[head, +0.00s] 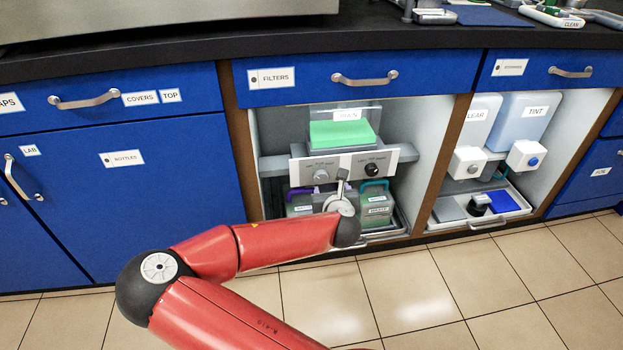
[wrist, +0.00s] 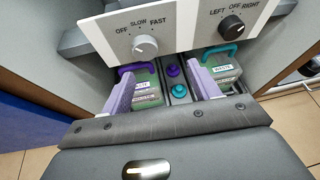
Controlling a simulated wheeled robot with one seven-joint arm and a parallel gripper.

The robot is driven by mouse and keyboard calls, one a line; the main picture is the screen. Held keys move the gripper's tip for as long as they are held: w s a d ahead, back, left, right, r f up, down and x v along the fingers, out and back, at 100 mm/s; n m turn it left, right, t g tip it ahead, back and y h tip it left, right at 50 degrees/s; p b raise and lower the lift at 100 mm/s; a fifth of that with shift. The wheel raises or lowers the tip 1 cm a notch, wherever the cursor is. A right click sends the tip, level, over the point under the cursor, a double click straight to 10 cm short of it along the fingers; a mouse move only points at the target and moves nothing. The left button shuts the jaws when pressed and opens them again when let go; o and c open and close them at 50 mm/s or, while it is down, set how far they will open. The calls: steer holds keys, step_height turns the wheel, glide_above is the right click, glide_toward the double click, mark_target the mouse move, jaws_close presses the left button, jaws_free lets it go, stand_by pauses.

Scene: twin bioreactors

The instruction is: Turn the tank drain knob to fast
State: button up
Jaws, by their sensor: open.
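The silver drain knob (wrist: 145,46) sits on a pale panel (wrist: 108,28) marked OFF, SLOW and FAST. Its pointer setting is too small to tell. In the head view the silver knob (head: 321,176) is on the left of the panel. A black knob (wrist: 232,26), marked LEFT, OFF and RIGHT, is on the right; it also shows in the head view (head: 371,169). My gripper (wrist: 160,70) is open and empty, its two lilac fingers pointing at the panel from below. The silver knob appears ahead of the gap, left of its middle, apart from the fingers.
Below the panel stand waste containers with a purple handle (wrist: 138,67) and a teal handle (wrist: 219,53). A tank with green contents (head: 342,134) is above the panel. The cabinet's side walls and the filters drawer (head: 310,79) bound the opening.

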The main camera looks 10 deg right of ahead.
mark_target(321, 179)
steer(key=shift+n+y, duration=0.3)
steer(key=shift+n, duration=0.6)
steer(key=w, duration=0.2)
steer(key=w+a+f, duration=0.1)
steer(key=w, duration=0.2)
steer(key=w+f+b, duration=0.1)
steer(key=w, duration=0.1)
steer(key=shift+w+a+f, duration=0.2)
steer(key=shift+w+f, duration=0.05)
steer(key=shift+w, duration=0.1)
steer(key=c, duration=1)
